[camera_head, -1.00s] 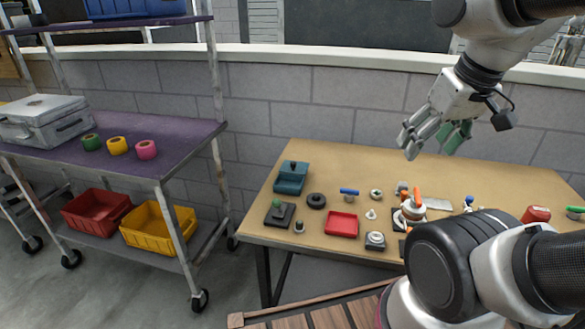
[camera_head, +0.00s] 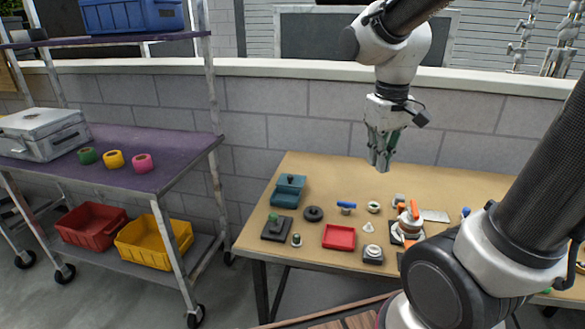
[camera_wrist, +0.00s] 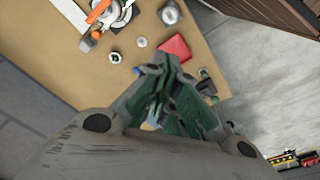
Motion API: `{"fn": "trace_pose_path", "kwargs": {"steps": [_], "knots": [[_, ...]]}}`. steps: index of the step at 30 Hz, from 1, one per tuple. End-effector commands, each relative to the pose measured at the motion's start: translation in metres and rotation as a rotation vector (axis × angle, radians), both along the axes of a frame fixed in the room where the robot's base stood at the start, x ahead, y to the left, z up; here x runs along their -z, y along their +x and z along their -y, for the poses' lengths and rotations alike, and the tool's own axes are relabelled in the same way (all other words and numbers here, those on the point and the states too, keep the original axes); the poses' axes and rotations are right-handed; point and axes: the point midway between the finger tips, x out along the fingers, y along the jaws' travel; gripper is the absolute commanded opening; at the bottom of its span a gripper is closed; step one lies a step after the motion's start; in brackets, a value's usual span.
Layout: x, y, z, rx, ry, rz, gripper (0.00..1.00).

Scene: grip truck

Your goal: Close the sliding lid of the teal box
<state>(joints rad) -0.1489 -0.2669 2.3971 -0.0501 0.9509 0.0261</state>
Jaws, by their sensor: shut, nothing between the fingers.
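The teal box (camera_head: 288,191) stands at the back left of the wooden table, with a dark knob on its top. At this size I cannot tell how far its lid is slid open. My gripper (camera_head: 380,166) hangs in the air above the back of the table, right of the teal box and well apart from it. Its fingers point down and are shut with nothing between them. In the wrist view my gripper (camera_wrist: 170,75) covers the middle, and I cannot make out the teal box there.
A red tray (camera_head: 339,237), a black ring (camera_head: 313,214), a dark block with a green knob (camera_head: 277,228) and a blue-handled part (camera_head: 346,206) lie near the box. A shelf cart (camera_head: 150,180) stands left of the table (camera_head: 300,166). A wall runs behind.

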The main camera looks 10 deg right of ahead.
Motion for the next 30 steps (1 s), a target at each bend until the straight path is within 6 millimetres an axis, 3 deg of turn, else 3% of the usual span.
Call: {"fn": "trace_pose_path", "kwargs": {"steps": [10, 18, 21, 24, 30], "knots": [[0.064, 0.143, -0.045, 0.063, -0.105, -0.053, 0.0], [0.12, 0.261, -0.089, 0.256, -0.132, 0.068, 0.0], [0.11, 0.306, -0.099, 0.388, -0.092, 0.178, 0.0], [0.093, 0.33, -0.105, 0.495, -0.045, 0.257, 0.0], [0.093, 0.334, -0.106, 0.619, -0.007, 0.284, 0.0]]}}
